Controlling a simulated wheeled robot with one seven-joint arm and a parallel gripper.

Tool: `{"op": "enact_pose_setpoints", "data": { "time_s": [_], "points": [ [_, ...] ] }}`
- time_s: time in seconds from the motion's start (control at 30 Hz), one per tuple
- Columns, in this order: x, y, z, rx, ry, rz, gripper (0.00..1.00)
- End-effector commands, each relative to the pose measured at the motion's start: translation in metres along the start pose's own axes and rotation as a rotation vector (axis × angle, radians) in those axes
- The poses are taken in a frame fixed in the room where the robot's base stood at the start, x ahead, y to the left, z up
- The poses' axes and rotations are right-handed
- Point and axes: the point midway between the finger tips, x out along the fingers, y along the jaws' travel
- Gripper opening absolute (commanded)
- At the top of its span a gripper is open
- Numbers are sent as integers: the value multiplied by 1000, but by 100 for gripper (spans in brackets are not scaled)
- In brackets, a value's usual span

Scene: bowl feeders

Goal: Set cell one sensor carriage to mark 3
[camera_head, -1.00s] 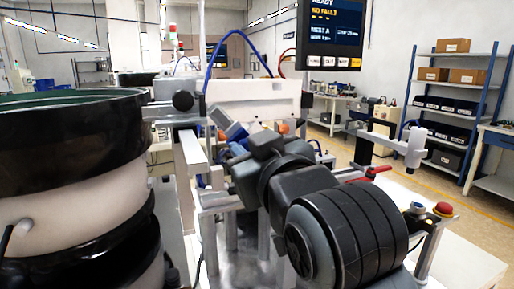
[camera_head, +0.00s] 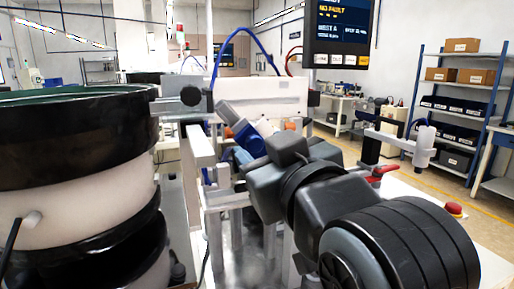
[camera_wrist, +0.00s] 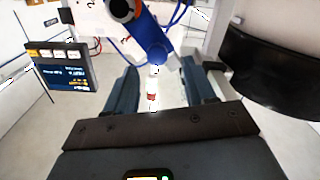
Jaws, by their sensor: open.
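My gripper (camera_wrist: 158,68) is open in the wrist view, with one dark blue-grey finger on each side. A blue cylindrical part (camera_wrist: 152,40) with a dark, orange-ringed knob at its upper end reaches down between the fingers. Its white lower tip carries a small red mark; I cannot tell if a finger touches it. In the head view my gripper (camera_head: 236,134) is at the white rail housing (camera_head: 262,97), around a blue part (camera_head: 247,139), mostly hidden by my wrist.
A large black and white bowl feeder (camera_head: 75,150) stands close on the left. A status monitor (camera_head: 341,28) hangs above right. A red clamp handle (camera_head: 381,173), a grey post-mounted cylinder (camera_head: 424,146) and a red button (camera_head: 453,208) are right of my arm. Shelves stand behind.

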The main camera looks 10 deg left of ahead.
Motion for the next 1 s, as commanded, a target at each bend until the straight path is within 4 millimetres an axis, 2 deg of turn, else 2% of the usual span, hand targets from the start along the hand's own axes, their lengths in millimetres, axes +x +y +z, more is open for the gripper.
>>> {"op": "enact_pose_setpoints", "data": {
  "time_s": [0.1,0.3,0.7,0.77,0.87,1.0],
  "points": [
    [-20,0,1,0,2,1,54],
    [-38,0,0,-1,2,1,54],
    [-41,0,3,2,-1,2,54],
    [-43,1,10,11,-8,6,54],
    [-50,3,34,40,-23,23,54],
    [-71,9,85,99,-54,69,54]
  ]
}}
